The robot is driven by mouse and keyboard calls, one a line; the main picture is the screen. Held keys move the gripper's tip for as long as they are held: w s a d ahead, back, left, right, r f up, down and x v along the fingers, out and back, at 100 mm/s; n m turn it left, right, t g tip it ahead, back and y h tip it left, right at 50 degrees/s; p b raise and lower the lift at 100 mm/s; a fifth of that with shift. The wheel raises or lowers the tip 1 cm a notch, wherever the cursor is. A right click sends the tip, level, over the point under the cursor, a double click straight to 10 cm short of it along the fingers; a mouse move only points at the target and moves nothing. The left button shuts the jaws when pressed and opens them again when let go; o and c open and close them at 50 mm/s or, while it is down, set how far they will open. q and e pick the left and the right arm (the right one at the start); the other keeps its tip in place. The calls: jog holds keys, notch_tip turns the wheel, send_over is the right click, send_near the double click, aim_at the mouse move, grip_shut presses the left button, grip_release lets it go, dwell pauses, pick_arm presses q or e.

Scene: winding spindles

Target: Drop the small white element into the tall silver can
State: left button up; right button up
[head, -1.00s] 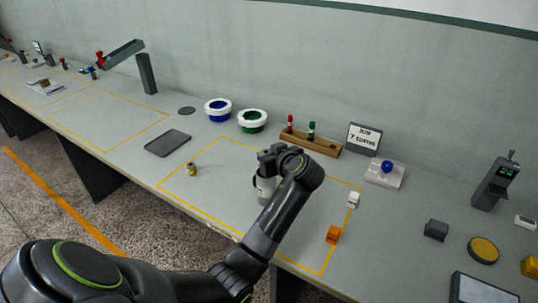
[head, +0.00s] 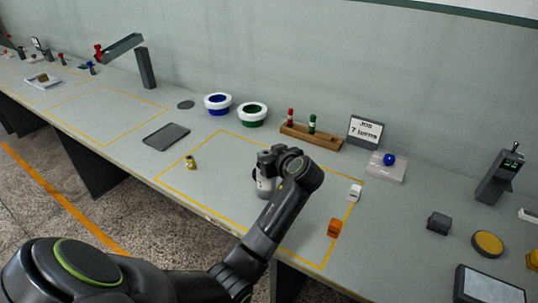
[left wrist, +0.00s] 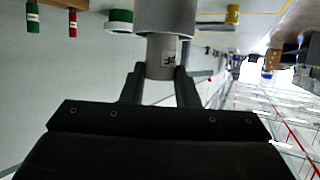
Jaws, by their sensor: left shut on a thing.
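My left gripper (head: 267,172) is shut on a narrow pale grey cylinder (left wrist: 165,55) with dark lettering, seen between the fingers in the left wrist view. A wider silver-grey cylinder (left wrist: 166,14) lies in line with it, further from the fingers. I cannot tell whether the two are one piece or the narrow one meets the mouth of a can. In the head view, a pale can-like body (head: 265,187) shows under the gripper, partly hidden by it. A small white block (head: 355,192) lies on the bench to its right. My right gripper is not in view.
An orange block (head: 334,228) and a small brass piece (head: 191,162) are nearby. Behind stand a wooden rack (head: 312,138) with red and green pieces, two ringed bowls (head: 252,114), a sign (head: 365,130) and a blue ball (head: 389,159). The bench inside the yellow outline is mostly clear.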

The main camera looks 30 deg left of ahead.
pick_arm(q)
jog(key=shift+f+b, duration=0.6)
jog(key=shift+f, duration=0.35)
jog(key=o, duration=1)
notch_tip(320, 180, up, 5)
jog(key=p, duration=0.4)
